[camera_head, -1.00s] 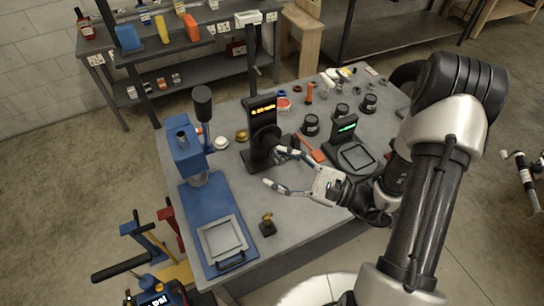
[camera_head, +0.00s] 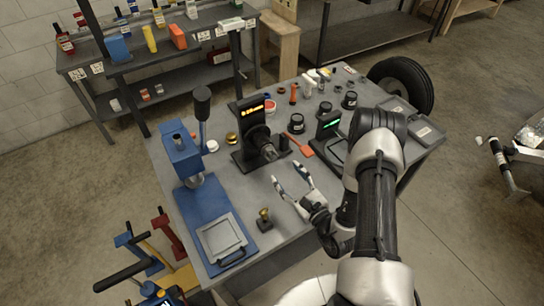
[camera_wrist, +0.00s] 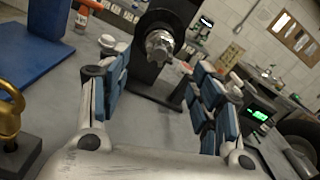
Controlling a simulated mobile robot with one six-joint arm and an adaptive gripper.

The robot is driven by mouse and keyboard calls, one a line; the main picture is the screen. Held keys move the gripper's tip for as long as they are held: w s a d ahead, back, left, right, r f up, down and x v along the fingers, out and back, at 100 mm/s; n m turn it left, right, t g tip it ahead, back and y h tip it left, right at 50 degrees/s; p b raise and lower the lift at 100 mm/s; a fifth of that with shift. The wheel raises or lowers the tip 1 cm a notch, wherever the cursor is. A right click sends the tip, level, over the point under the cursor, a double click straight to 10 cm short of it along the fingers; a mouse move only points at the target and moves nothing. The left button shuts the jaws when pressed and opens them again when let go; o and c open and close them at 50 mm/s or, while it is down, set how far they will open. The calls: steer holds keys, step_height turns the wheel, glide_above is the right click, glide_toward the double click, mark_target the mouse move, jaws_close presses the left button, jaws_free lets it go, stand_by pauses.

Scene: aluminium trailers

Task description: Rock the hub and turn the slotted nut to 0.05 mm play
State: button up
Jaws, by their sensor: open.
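The hub (camera_head: 258,144) is a dark round part on a black upright stand (camera_head: 243,115) with an orange display. Its spindle end with a metal nut (camera_head: 269,152) points towards my gripper. In the wrist view the nut (camera_wrist: 160,46) shows silver and notched, between and beyond my fingers. My gripper (camera_head: 292,183) is open and empty, apart from the hub on its near side. In the wrist view the blue-padded fingers (camera_wrist: 160,85) are spread wide. The display's reading is too small to read.
A blue press (camera_head: 190,165) stands at the left of the grey bench (camera_head: 270,228). A brass-coloured piece (camera_head: 264,218) stands near the front edge. A device with a green display (camera_head: 328,124), an orange-red tool (camera_head: 301,146) and black pots (camera_head: 326,108) lie to the right.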

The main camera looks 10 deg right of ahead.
mark_target(275, 159)
steer(key=x, duration=1)
steer(key=c, duration=1.1)
